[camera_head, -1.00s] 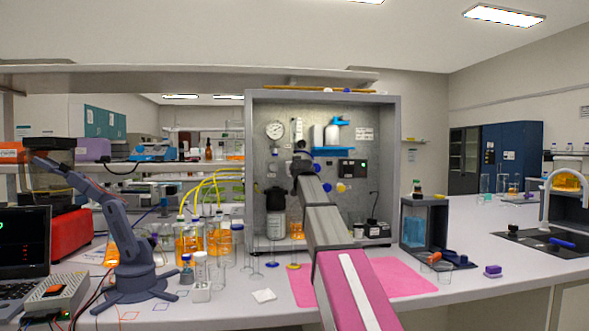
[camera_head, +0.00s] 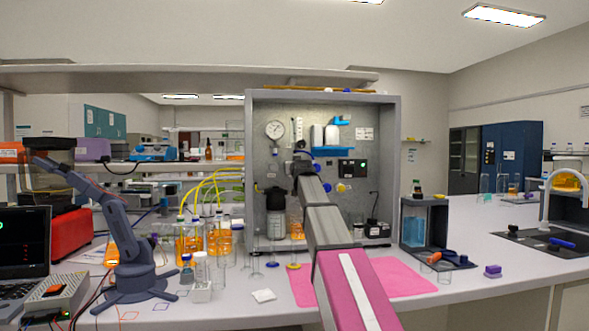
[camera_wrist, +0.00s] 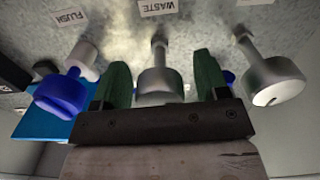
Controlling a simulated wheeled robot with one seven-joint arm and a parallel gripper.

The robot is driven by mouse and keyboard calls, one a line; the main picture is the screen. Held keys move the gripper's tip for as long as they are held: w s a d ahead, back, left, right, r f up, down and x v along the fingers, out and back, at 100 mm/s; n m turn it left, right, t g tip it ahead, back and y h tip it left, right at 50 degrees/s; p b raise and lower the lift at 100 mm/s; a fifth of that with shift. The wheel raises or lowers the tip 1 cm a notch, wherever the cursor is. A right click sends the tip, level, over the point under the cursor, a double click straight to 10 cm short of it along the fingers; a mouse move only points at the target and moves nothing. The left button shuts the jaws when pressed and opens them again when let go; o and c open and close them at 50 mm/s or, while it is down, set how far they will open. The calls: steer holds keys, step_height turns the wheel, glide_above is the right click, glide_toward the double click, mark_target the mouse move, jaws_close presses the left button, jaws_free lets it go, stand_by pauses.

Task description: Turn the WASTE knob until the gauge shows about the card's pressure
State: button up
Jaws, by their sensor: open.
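The WASTE knob (camera_wrist: 159,84) is a grey metal knob under an upside-down WASTE label (camera_wrist: 158,6) in the wrist view. My gripper (camera_wrist: 163,78) is open, with one green finger on each side of this knob. Small gaps seem to show beside the knob; contact cannot be made out. The round white gauge (camera_head: 275,130) is on the panel's upper left in the head view; its reading is too small to tell. A white card or label (camera_head: 364,133) is at the panel's upper right, its text unreadable. My arm hides the WASTE knob in the head view.
A blue FLUSH knob (camera_wrist: 62,93) stands close left of my gripper in the wrist view. Another grey knob (camera_wrist: 271,80) stands close on the right. The panel (camera_head: 252,110) has a raised grey frame. Glassware and bottles stand below it, near a pink mat (camera_head: 405,279).

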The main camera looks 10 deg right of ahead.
steer(key=s, duration=1)
steer(key=shift+s, duration=0.15)
stand_by(2.8)
